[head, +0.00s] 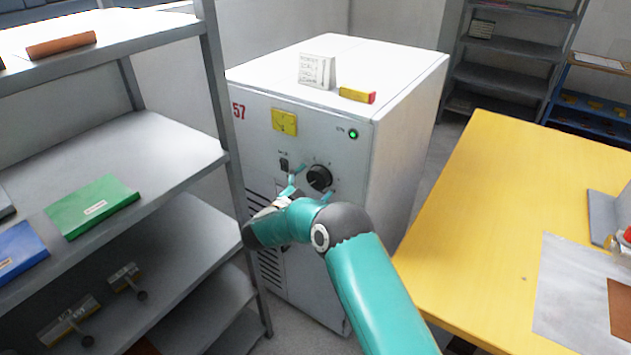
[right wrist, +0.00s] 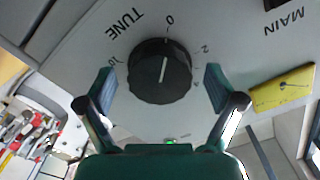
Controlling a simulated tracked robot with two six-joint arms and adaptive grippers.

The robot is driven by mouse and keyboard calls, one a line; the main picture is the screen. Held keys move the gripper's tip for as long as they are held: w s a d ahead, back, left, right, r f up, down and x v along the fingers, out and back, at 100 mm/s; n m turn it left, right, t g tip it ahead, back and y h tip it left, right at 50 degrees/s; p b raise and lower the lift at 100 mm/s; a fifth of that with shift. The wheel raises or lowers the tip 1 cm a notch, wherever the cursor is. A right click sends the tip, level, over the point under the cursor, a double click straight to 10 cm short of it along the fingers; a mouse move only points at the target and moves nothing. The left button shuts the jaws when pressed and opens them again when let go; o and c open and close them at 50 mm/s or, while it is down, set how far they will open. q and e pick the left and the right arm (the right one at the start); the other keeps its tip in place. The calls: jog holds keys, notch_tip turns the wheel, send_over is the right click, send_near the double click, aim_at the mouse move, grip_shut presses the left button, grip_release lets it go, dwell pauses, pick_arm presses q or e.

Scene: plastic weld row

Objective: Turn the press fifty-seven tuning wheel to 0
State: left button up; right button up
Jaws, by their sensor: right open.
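The press (head: 395,130) is a white cabinet with a red 57 on its front. Its tuning wheel (head: 319,176) is a round black knob, also in the right wrist view (right wrist: 160,88), under the word TUNE. The scale shows 0, 2 and 10 around it. The white pointer line on the knob points at or very close to the 0 mark. My right gripper (head: 311,187) is open, its fingers on either side of the knob, with visible gaps in the right wrist view (right wrist: 158,78). My left gripper is not in view.
A yellow meter (head: 284,122), a black switch (head: 283,164) and a lit green lamp (head: 353,134) are on the press front. A white card (head: 317,71) and a yellow-red block (head: 357,96) sit on top. Grey shelving (head: 170,145) stands left, a yellow table (head: 480,200) right.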

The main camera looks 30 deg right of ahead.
jog(key=v, duration=1.1)
jog(key=s+d+f+g, duration=0.1)
jog(key=s+d+f, duration=0.1)
jog(key=d, duration=0.3)
notch_tip(320, 180, down, 12)
jog(key=s+a+n+t+y+p, duration=0.1)
jog(key=s+n+t+y, duration=0.1)
jog(key=n+t+y, duration=0.4)
jog(key=s+a+f+n+g+y, duration=0.6)
jog(key=s+a+f+n+y, duration=0.45)
jog(key=s+a, duration=0.5)
jog(key=s+a+f+n+g+y, duration=0.1)
jog(key=s+a+g+y, duration=0.3)
jog(key=s, duration=0.8)
jog(key=shift+s+a+f+g+p, duration=0.35)
jog(key=shift+a+g, duration=0.35)
jog(key=shift+a, duration=0.3)
